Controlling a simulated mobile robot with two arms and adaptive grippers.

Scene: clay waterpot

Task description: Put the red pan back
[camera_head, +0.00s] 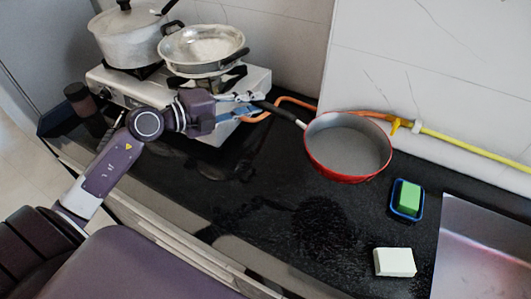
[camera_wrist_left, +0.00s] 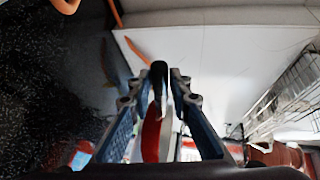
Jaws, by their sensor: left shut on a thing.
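The red pan (camera_head: 345,150), with a grey inside and a black handle, is over the black counter near the wall, right of the stove. Its handle points left. My left gripper (camera_head: 250,106) is shut on the end of the handle. In the left wrist view, the two fingers (camera_wrist_left: 160,85) close around a dark bar that looks like the handle. I cannot tell whether the pan touches the counter. My right gripper is in neither view.
The stove (camera_head: 125,86) at the back left bears a lidded pot (camera_head: 125,40) and a shallow metal pan (camera_head: 203,68). A green sponge in a blue dish (camera_head: 406,214), a pale block (camera_head: 395,262) and the sink (camera_head: 480,250) are at the right. The front counter (camera_head: 235,200) is clear.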

